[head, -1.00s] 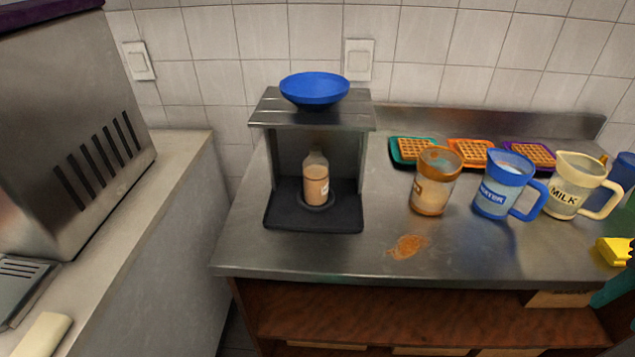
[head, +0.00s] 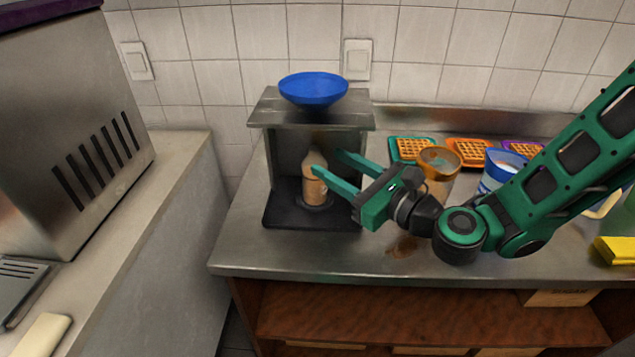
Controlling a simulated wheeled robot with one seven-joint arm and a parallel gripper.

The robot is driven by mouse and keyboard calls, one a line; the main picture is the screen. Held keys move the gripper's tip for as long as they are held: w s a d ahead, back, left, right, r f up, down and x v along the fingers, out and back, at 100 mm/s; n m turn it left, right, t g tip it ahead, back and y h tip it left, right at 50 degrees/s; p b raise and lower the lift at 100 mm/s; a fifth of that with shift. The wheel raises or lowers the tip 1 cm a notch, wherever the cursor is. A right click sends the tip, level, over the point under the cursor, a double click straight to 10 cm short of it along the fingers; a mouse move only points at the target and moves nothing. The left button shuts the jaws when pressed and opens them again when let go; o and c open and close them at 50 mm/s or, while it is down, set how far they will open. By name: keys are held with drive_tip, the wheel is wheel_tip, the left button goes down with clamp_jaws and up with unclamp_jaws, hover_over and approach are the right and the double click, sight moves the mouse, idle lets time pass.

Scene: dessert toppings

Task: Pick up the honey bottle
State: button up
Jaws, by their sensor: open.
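The honey bottle (head: 312,186) is a small clear bottle with tan contents and a pale top. It stands upright on the black base inside a metal stand (head: 268,165). My green gripper (head: 328,163) is open, with its fingers pointing left into the stand's open front. The nearer finger overlaps the bottle in the picture, and the other finger shows to the right of the bottle's upper part. I cannot tell whether either finger touches the bottle.
A blue bowl (head: 314,89) sits on top of the stand, above the bottle. An amber jug (head: 438,160) and a blue pitcher (head: 497,172) stand to the right, partly behind my arm. Waffles on coloured trays (head: 396,148) lie at the back. The counter's left front (head: 245,250) is clear.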

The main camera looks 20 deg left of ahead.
sight(318, 152)
drive_tip(key=shift+w+a+m+t, duration=0.1)
drive_tip(key=shift+w+m+t, duration=0.15)
drive_tip(key=shift+m, duration=0.25)
drive_tip(key=shift+w+a+m+t, duration=0.1)
drive_tip(key=shift+m+t, duration=0.15)
drive_tip(key=shift+m, duration=0.25)
drive_tip(key=x, duration=0.4)
drive_tip(key=shift+f+x, duration=0.2)
drive_tip(key=shift+x, duration=3)
drive_tip(key=shift+w+d, duration=0.1)
drive_tip(key=shift+w, duration=0.05)
clamp_jaws()
